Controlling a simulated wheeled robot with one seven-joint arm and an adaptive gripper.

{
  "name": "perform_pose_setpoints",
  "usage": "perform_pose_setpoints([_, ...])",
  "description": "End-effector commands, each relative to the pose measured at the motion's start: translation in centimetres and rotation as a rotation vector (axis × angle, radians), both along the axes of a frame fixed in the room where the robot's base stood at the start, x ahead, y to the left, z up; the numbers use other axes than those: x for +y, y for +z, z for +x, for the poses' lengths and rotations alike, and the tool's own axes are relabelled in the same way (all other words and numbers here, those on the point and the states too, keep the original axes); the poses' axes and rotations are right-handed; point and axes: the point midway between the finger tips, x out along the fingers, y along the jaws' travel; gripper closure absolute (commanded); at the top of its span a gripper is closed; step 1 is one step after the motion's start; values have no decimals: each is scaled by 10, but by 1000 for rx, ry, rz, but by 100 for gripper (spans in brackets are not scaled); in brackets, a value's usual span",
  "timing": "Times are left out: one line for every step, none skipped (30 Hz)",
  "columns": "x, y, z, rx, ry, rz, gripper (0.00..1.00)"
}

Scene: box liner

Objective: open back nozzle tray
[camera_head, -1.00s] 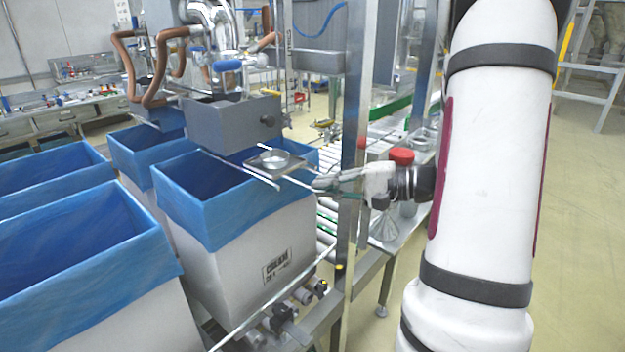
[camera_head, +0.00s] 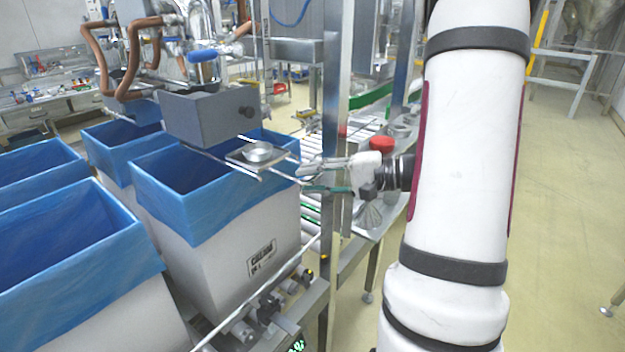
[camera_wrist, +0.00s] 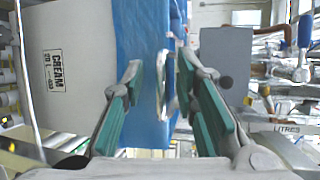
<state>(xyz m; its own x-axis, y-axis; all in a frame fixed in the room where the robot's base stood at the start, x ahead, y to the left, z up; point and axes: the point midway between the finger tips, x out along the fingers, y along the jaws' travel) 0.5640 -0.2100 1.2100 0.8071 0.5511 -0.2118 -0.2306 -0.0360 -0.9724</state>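A small flat metal tray (camera_head: 238,157) with a round dish (camera_head: 259,152) on it rests on thin rails over the right rim of a blue-lined cream box (camera_head: 235,235). A grey housing with a dark knob (camera_head: 205,118) is just above and behind it. My gripper (camera_head: 302,176) is beside the tray's right end, fingers apart. In the wrist view my gripper (camera_wrist: 158,72) shows green pads, open, with a thin metal edge (camera_wrist: 168,88) between or just beyond them; I cannot tell if they touch. Whether this is the back tray is unclear; the rear nozzle area is partly hidden.
More blue-lined boxes (camera_head: 75,235) are at the left. A red-capped container (camera_head: 381,146) and a wire whisk (camera_head: 369,215) are by my wrist. Open floor (camera_head: 565,180) lies at the right.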

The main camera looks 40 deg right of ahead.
Motion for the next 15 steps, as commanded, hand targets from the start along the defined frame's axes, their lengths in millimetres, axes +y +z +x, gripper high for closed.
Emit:
perform_pose_setpoints([-4, 1, -4, -1, -3, -1, 73])
perform_pose_setpoints([-6, 2, -7, -2, -4, -1, 73])
perform_pose_setpoints([-10, 3, -12, -1, -6, -2, 73])
perform_pose_setpoints([-13, 4, -16, 0, -6, -1, 73])
perform_pose_setpoints([-15, 6, -21, 0, -6, -1, 73])
perform_pose_setpoints([-20, 7, -27, 0, -6, -1, 73])
perform_pose_setpoints([-24, 8, -33, 0, -6, -3, 73])
perform_pose_setpoints([-28, 10, -38, -1, -7, -2, 73])
perform_pose_setpoints([-32, 11, -45, 1, -7, -2, 73])
perform_pose_setpoints([-35, 13, -50, 1, -7, -1, 73])
perform_pose_setpoints([-38, 14, -55, 1, -5, -1, 73])
perform_pose_setpoints([-43, 15, -61, 1, -7, -1, 73])
perform_pose_setpoints([-46, 17, -65, 1, -6, -1, 73])
perform_pose_setpoints([-48, 17, -70, 2, -4, -1, 73])
perform_pose_setpoints([-52, 19, -75, 3, -5, -1, 73])
